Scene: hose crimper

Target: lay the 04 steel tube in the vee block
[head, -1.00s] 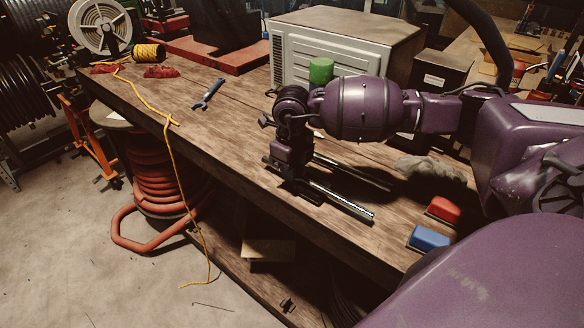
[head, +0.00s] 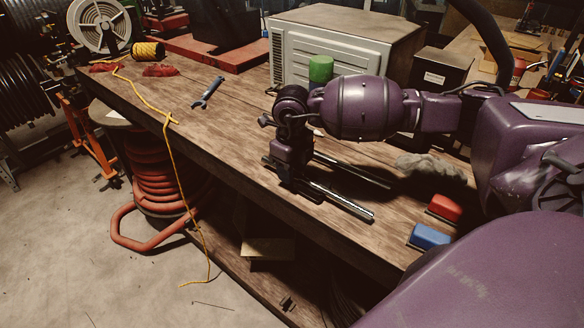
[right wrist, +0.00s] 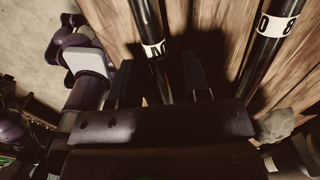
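Two long tubes lie side by side on the wooden bench: a shiny front tube (head: 342,202) and a darker back tube (head: 352,172). My right gripper (head: 292,180) is low over the front tube, pointing down. In the right wrist view my right gripper (right wrist: 160,85) has its two fingers apart, one on each side of a dark tube (right wrist: 148,25) with a white band. That band's marking is partly hidden and I cannot read it surely. The other tube (right wrist: 265,50) has a band that seems to read 08. I cannot make out the vee block. My left gripper is not in view.
A red block (head: 443,208) and a blue block (head: 430,238) sit near the bench's front right edge. A grey cloth (head: 430,167) lies behind them. A wrench (head: 207,93) and yellow cord (head: 150,105) lie left. A white machine (head: 330,55) with a green cylinder before it stands behind.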

